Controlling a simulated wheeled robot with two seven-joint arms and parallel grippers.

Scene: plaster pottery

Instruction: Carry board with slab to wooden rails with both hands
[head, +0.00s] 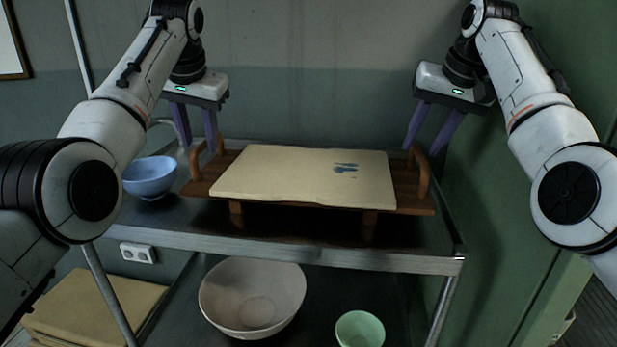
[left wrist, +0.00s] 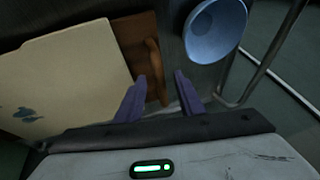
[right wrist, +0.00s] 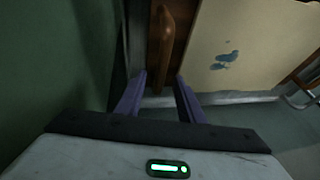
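A brown wooden board (head: 408,200) with a handle at each end carries a flat cream slab (head: 290,180) with blue marks. In the head view the board rests on dark wooden rails (head: 370,217) on the upper metal shelf. My left gripper (head: 200,150) is above the left handle (head: 219,136); the left wrist view shows its purple fingers (left wrist: 160,92) apart, with the handle (left wrist: 155,70) near one finger. My right gripper (head: 424,151) is at the right handle (head: 421,170); the right wrist view shows its fingers (right wrist: 158,82) apart, with the handle (right wrist: 163,40) ahead between them. Neither appears closed on a handle.
A blue bowl (head: 150,177) stands left of the board on the upper shelf (head: 300,243). A large beige bowl (head: 252,298) and a green bowl (head: 360,330) are on the lower shelf. A green wall (head: 500,200) is close on the right.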

